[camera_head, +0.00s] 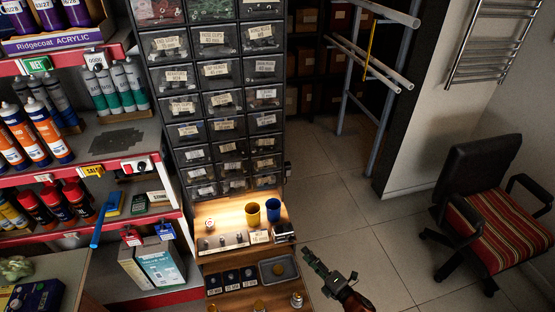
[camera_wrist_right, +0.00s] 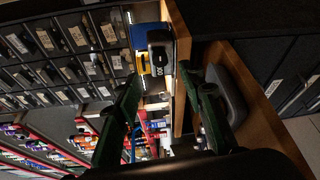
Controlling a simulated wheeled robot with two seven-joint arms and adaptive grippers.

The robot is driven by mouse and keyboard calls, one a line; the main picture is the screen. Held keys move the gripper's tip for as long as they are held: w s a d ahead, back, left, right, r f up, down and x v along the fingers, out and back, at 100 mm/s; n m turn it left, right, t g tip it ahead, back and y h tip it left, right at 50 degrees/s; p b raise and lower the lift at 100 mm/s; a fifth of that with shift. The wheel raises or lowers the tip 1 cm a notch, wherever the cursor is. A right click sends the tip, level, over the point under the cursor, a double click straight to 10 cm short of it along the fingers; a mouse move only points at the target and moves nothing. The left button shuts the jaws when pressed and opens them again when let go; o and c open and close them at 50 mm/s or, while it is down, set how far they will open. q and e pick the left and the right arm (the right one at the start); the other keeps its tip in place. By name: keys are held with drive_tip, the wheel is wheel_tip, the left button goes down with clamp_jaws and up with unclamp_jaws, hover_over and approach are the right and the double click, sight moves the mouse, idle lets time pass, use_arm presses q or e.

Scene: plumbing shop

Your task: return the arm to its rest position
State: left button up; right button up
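My right gripper (camera_head: 322,268) is over the floor just right of the lit wooden workbench (camera_head: 228,212). In the right wrist view its two dark green fingers (camera_wrist_right: 168,92) stand well apart with nothing held between them. Beyond the fingertips in that view are a dark device with a light face (camera_wrist_right: 160,52) and a yellow and blue patch. My left gripper is not in the head view.
A yellow cup (camera_head: 253,214) and a blue cup (camera_head: 273,210) stand on the bench near a grey tray (camera_head: 279,269). A labelled drawer cabinet (camera_head: 213,98) rises behind. Stocked shelves (camera_head: 110,135) are left. A striped chair (camera_head: 497,222) stands right, with open floor between.

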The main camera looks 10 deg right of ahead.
drive_tip(key=shift+f, duration=0.1)
drive_tip(key=s+d+f+m+g+h+p, duration=0.15)
drive_tip(key=s+d+f+m, duration=0.25)
drive_tip(key=s+f, duration=0.5)
drive_tip(key=s+d+f+m+g+h+p, duration=0.1)
drive_tip(key=s+d+f+m+g+h, duration=0.3)
drive_tip(key=f, duration=0.8)
drive_tip(key=s+d+f+m+g+h+p, duration=0.1)
drive_tip(key=s+d+f+m, duration=0.3)
drive_tip(key=s+f, duration=0.55)
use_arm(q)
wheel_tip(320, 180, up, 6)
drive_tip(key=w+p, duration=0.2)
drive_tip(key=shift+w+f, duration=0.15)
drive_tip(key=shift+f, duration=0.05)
use_arm(e)
drive_tip(key=s+f+m+g, duration=0.3)
drive_tip(key=s+f, duration=0.2)
drive_tip(key=s, duration=0.7)
drive_tip(key=s+a+f+m+g, duration=0.1)
drive_tip(key=s+f+m+g, duration=0.2)
drive_tip(key=s, duration=1)
drive_tip(key=s+a+f+m+g, duration=0.1)
drive_tip(key=s+f+m+g, duration=0.2)
drive_tip(key=s, duration=1)
wheel_tip(320, 180, down, 4)
drive_tip(key=shift+s+a+r+m+h, duration=0.15)
drive_tip(key=shift+m+h, duration=0.2)
drive_tip(key=shift+m, duration=0.85)
